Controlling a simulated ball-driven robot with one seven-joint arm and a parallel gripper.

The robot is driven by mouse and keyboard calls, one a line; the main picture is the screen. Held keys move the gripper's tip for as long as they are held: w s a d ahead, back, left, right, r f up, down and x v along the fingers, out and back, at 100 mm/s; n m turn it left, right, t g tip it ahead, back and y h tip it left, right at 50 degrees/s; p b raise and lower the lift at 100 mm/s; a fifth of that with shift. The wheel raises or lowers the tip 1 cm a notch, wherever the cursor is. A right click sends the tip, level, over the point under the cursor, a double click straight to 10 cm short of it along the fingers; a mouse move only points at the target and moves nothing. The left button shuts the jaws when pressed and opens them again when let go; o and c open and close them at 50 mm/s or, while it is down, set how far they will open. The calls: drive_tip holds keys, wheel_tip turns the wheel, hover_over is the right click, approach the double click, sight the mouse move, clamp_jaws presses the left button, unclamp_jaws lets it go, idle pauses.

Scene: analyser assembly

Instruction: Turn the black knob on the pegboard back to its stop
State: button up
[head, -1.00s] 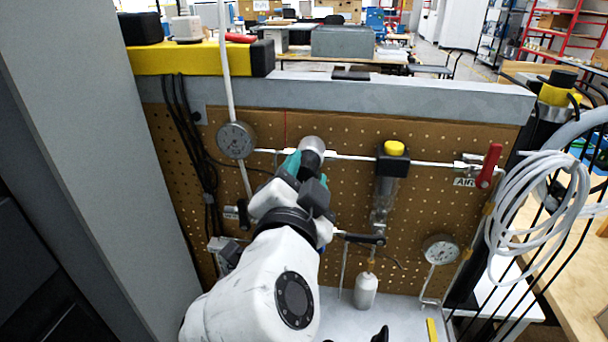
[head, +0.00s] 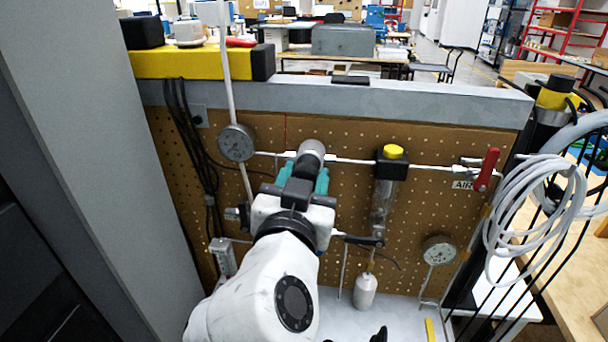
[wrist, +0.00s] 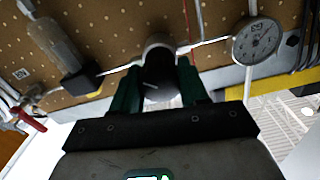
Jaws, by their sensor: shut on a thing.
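The black knob (wrist: 159,72) sits on the end of a grey cylindrical body on the pegboard's white pipe line. In the wrist view it lies between the two teal fingers of my gripper (wrist: 158,88), which are shut on it from both sides. In the head view my gripper (head: 305,176) reaches up to the grey regulator body (head: 312,149) and hides most of the knob. The pegboard (head: 340,135) is brown with small holes. The knob's turn angle cannot be read.
A round gauge (head: 237,142) is left of the regulator. A yellow-capped filter (head: 393,152) and a red valve handle (head: 487,169) are to the right. A lower gauge (head: 438,250) and a white bottle (head: 365,291) are below. Black cables (head: 185,130) hang at left.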

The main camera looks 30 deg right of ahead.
drive_tip(key=n+p, duration=0.1)
drive_tip(key=n, duration=0.2)
drive_tip(key=shift+r+n, duration=0.1)
drive_tip(key=shift+n, duration=0.3)
drive_tip(key=n+p, duration=0.2)
drive_tip(key=n, duration=0.1)
drive_tip(key=shift+n, duration=0.3)
drive_tip(key=n+p, duration=0.5)
drive_tip(key=n, duration=0.1)
drive_tip(key=n+p, duration=0.4)
drive_tip(key=n, duration=0.2)
drive_tip(key=shift+n+p, duration=0.4)
drive_tip(key=n, duration=0.3)
drive_tip(key=n+p, duration=0.1)
drive_tip(key=n, duration=0.2)
drive_tip(key=shift+a+f, duration=0.1)
drive_tip(key=shift+f, duration=0.1)
drive_tip(key=o, duration=1.1)
drive_tip(key=shift+c, duration=0.2)
